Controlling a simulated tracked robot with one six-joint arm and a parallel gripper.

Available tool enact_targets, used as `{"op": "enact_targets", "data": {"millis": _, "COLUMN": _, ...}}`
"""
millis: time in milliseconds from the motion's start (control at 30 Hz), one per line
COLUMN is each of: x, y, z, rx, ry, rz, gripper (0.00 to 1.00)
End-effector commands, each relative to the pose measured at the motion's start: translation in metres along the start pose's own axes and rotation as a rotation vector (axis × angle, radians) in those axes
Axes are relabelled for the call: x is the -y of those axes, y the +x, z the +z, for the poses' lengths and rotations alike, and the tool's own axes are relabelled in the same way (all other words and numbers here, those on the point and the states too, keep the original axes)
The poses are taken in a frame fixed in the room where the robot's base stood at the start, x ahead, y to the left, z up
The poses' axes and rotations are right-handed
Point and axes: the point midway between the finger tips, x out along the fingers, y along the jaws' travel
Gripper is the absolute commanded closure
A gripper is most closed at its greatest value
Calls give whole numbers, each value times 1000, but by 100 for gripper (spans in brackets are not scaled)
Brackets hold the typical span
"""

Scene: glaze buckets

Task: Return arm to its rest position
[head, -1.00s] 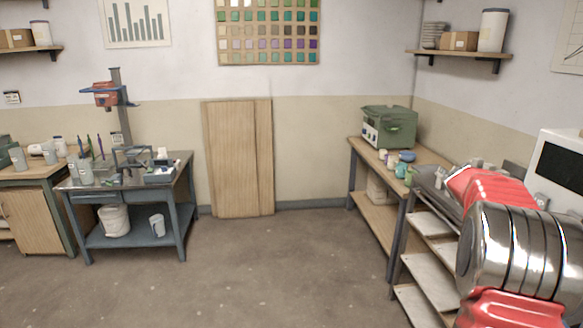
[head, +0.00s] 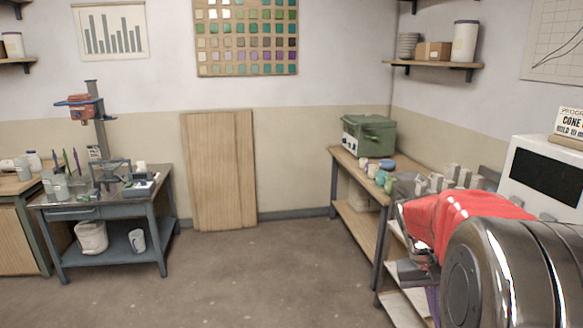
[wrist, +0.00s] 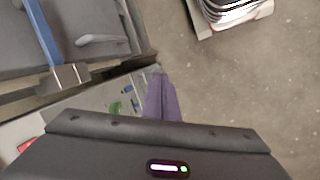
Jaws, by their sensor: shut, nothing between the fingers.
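My arm, with red and shiny metal links, reaches in from the right side of the head view. My gripper (head: 412,270) is the dark part beyond the red link, low at the right, in front of the workbench. It is shut and holds nothing.
A wooden bench (head: 346,172) with a green box-shaped device (head: 369,135) and small jars stands behind my arm. A white box with a dark panel (head: 540,180) is at the right. A blue metal table (head: 105,212) stands at the left. The middle floor (head: 250,285) is clear.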

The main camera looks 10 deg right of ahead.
Motion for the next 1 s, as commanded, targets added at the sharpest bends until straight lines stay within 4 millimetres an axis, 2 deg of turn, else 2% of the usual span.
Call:
{"op": "enact_targets", "data": {"millis": 200, "x": 44, "y": -21, "z": 34, "rx": -105, "ry": -93, "rz": -94, "gripper": 100}}
{"op": "enact_targets", "data": {"millis": 500, "x": 94, "y": -45, "z": 84, "rx": -242, "ry": -198, "rz": -205, "gripper": 100}}
{"op": "enact_targets", "data": {"millis": 1000, "x": 150, "y": -72, "z": 170, "rx": -448, "ry": -327, "rz": -357, "gripper": 100}}
